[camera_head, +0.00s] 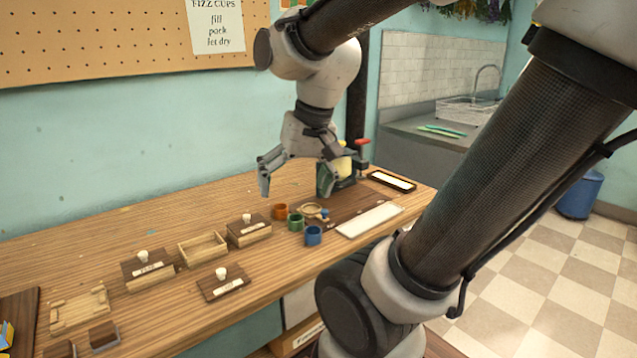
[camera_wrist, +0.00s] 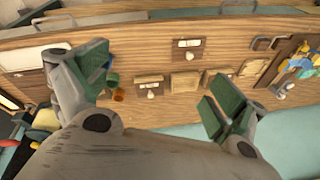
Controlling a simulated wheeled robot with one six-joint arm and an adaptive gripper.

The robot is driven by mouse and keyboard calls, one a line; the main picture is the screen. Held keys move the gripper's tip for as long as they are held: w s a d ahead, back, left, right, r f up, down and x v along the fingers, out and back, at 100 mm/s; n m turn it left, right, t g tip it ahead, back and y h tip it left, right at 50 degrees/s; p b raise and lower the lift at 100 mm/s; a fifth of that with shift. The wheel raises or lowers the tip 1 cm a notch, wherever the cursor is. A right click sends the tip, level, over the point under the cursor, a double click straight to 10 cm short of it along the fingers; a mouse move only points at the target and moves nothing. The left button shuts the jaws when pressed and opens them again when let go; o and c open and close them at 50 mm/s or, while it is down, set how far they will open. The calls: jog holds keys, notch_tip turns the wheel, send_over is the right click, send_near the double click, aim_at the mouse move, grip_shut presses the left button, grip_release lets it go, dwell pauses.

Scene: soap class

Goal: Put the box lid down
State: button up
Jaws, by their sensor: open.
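A loose dark wooden box lid (camera_head: 230,290) with a white knob and label lies flat on the table, in front of an open, empty wooden box (camera_head: 203,249). The lid also shows in the wrist view (camera_wrist: 188,55), near the table's front edge. Two other boxes have dark lids on: a left one (camera_head: 148,273) and a right one (camera_head: 250,232). My gripper (camera_head: 296,182) is open and empty, above the table behind the cups, apart from the lid. Its spread fingers also show in the wrist view (camera_wrist: 160,86).
Orange (camera_head: 280,211), green (camera_head: 295,221) and blue (camera_head: 313,236) cups stand right of the boxes. A white tray (camera_head: 370,219) lies further right. A light wooden tray (camera_head: 80,308) is at the left. The table around the loose lid is clear.

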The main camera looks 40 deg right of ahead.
jog(key=s+n, duration=0.1)
jog(key=s+d+r+n, duration=0.1)
jog(key=s, duration=0.1)
jog(key=s+d+n+t+h, duration=0.1)
jog(key=n, duration=0.1)
jog(key=shift+s+d+r, duration=0.25)
jog(key=shift+s+r, duration=0.05)
dwell(0.9)
